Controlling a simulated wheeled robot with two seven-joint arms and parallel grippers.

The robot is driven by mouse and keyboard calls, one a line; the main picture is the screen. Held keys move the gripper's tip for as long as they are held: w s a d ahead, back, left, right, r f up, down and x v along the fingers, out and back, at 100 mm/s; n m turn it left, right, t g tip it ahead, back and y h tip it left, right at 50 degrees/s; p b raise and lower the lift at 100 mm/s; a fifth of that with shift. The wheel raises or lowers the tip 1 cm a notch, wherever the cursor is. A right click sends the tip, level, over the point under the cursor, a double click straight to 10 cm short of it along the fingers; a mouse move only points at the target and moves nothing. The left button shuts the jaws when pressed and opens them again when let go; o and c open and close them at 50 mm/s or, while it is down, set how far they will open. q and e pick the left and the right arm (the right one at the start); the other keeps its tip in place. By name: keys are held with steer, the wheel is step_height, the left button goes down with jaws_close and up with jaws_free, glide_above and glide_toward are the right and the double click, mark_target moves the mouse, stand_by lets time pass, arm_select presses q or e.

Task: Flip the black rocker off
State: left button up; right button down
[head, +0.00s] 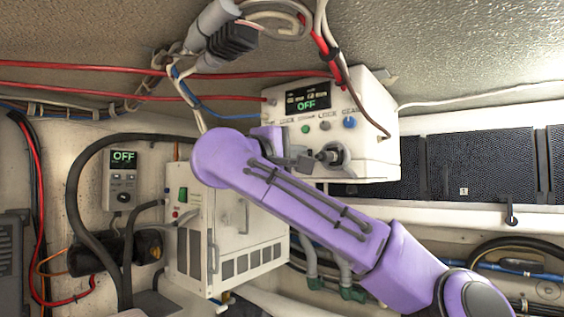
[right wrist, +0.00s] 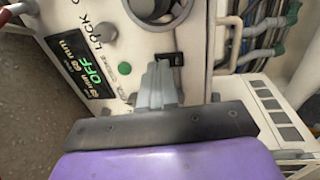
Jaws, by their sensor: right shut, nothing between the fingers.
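The black rocker (right wrist: 168,59) is a small dark switch on the pale face of a white control box (head: 372,158). It shows in the right wrist view just beyond my fingertips; I cannot tell whether they touch it or which way it is tipped. In the head view I cannot make it out behind my gripper. My right gripper (head: 304,163) is shut and empty, its grey fingers (right wrist: 160,72) together in front of the box's lower face. The box's display (head: 307,101) reads OFF in green. My left gripper is not in view.
The box also carries a green button (head: 305,129), a blue knob (head: 350,122) and a large grey-black fitting (head: 330,155) close to my fingers. A white vented unit (head: 240,255) stands below. A small panel (head: 123,180) is at left. Cables hang around.

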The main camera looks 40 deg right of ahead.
steer(key=s+a+r+b, duration=0.1)
steer(key=s+a, duration=0.1)
steer(key=a, duration=0.4)
steer(key=s+a+b, duration=0.2)
steer(key=a, duration=0.5)
steer(key=shift+s+r, duration=0.35)
steer(key=shift+r, duration=0.05)
steer(key=shift+w, duration=0.1)
